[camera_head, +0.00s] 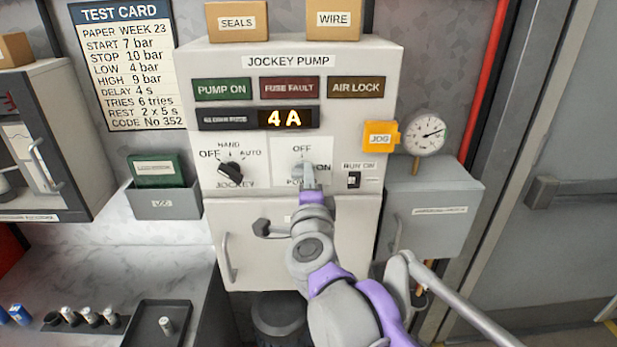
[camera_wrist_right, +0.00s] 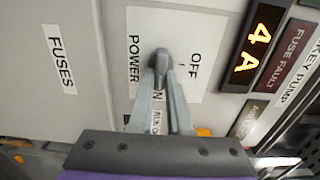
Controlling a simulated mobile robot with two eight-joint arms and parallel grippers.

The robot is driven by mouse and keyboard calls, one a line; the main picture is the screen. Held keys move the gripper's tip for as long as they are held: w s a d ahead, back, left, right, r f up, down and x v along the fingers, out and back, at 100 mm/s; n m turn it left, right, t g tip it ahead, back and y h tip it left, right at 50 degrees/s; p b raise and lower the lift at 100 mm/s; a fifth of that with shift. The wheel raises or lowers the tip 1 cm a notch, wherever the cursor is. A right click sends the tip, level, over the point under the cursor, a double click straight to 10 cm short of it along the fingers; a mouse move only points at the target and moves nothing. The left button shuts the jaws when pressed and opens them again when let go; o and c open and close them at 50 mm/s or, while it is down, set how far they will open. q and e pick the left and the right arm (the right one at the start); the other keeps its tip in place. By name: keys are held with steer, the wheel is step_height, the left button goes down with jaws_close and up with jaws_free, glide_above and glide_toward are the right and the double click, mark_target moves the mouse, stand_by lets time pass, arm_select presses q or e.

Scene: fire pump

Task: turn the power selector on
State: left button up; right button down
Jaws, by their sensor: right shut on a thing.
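The power selector is a small grey knob (camera_wrist_right: 160,60) on a white plate (camera_head: 322,152) marked OFF at the top, ON at the right and POWER below, on the jockey pump panel. My right gripper (camera_head: 308,180) reaches up to it from below and covers most of it in the head view. In the right wrist view the two fingers (camera_wrist_right: 164,88) are shut on the knob, one on each side. The fingers partly hide the ON label. Which way the knob points is hard to tell. My left gripper is not in view.
The jockey selector (camera_head: 231,170) is left of the plate and a RUN ON switch (camera_head: 353,180) is right of it. A display (camera_head: 288,118) reads 4A. A yellow JOG box (camera_head: 380,134) and a gauge (camera_head: 425,134) are at the right. Below is a cabinet door with a handle (camera_head: 228,257).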

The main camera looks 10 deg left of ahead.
steer(key=c, duration=0.9)
jaws_free()
steer(key=shift+o, duration=0.2)
steer(key=shift+s, duration=0.1)
steer(key=b+v, duration=0.1)
steer(key=v, duration=0.9)
steer(key=shift+s, duration=0.3)
steer(key=shift+d, duration=0.1)
